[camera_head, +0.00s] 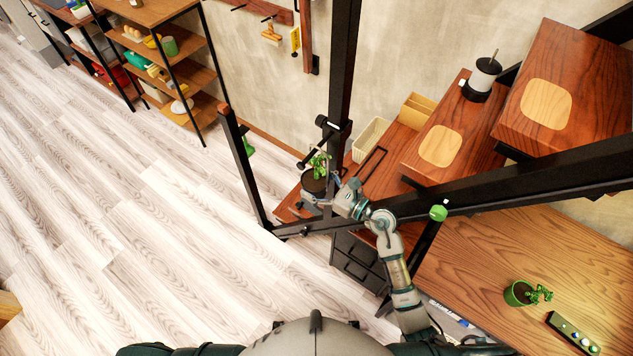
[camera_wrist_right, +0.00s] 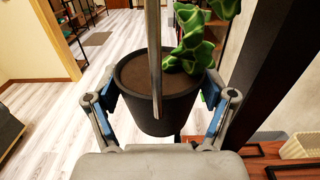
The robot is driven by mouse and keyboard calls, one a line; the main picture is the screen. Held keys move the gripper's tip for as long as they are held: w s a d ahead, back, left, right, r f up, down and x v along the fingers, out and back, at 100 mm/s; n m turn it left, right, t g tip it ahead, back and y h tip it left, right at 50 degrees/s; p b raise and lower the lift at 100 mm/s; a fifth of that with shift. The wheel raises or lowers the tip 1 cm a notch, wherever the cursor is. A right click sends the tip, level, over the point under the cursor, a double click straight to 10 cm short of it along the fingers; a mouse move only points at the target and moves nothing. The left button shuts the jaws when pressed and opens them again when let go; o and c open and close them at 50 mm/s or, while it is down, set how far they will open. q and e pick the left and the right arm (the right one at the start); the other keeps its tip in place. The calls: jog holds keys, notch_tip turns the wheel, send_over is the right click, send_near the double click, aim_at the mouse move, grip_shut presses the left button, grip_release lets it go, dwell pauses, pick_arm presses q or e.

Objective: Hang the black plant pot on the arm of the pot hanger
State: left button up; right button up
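The black plant pot (camera_head: 313,186) with a green leafy plant is at the middle of the head view, close to the black post of the stair frame. In the right wrist view the pot (camera_wrist_right: 165,112) sits upright between the blue finger pads, with a thin grey handle rising in front. My right gripper (camera_head: 322,201) is closed around the pot's sides. The pot hanger's black arm (camera_head: 318,150) sticks out from the post just above the plant, apart from the handle as far as I can tell. The handle is hard to make out in the head view. My left gripper is out of view.
Wooden stair steps (camera_head: 425,165) rise to the right, with a cream basket (camera_head: 368,140) beside the post. A dark wooden post (camera_head: 238,160) stands left. A desk (camera_head: 460,265) at the lower right holds a green pot (camera_head: 518,293). The floor at left is clear.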

jog(key=shift+o, duration=1)
jog(key=shift+a, duration=0.1)
